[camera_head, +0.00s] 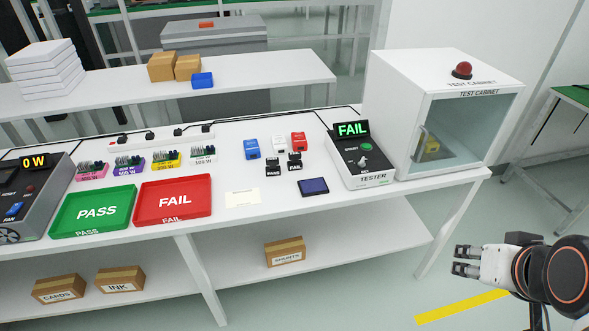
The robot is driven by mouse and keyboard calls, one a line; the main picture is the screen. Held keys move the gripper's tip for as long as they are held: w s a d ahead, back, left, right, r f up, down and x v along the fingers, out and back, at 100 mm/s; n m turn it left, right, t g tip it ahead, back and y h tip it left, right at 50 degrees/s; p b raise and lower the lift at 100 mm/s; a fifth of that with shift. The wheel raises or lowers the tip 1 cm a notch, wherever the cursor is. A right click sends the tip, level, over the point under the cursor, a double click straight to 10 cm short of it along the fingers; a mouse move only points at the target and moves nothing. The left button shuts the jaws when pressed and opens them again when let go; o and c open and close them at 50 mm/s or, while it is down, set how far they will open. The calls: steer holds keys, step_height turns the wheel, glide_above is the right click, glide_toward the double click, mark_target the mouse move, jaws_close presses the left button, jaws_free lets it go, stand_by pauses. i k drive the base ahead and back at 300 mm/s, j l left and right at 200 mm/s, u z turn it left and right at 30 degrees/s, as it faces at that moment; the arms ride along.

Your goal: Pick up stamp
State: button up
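Two small black stamps stand on the white table near its middle. The left stamp (273,167) has a label that seems to read PASS, and the right stamp (295,162) one that seems to read FAIL. A dark blue pad (314,186), which looks like an ink pad, lies in front of them. A pale card (243,198) lies to its left. My gripper (459,260) is at the lower right, beyond the table's right end and well away from the stamps. Its two fingers are apart with nothing between them.
The tester (367,176) shows FAIL, beside the test cabinet (427,75) at the table's right end. Blue (251,149), white (280,143) and red (299,141) small boxes stand behind the stamps. A green PASS tray (65,213) and red FAIL tray (148,190) lie left.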

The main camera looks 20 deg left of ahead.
mark_target(294, 164)
steer(key=u, duration=1.45)
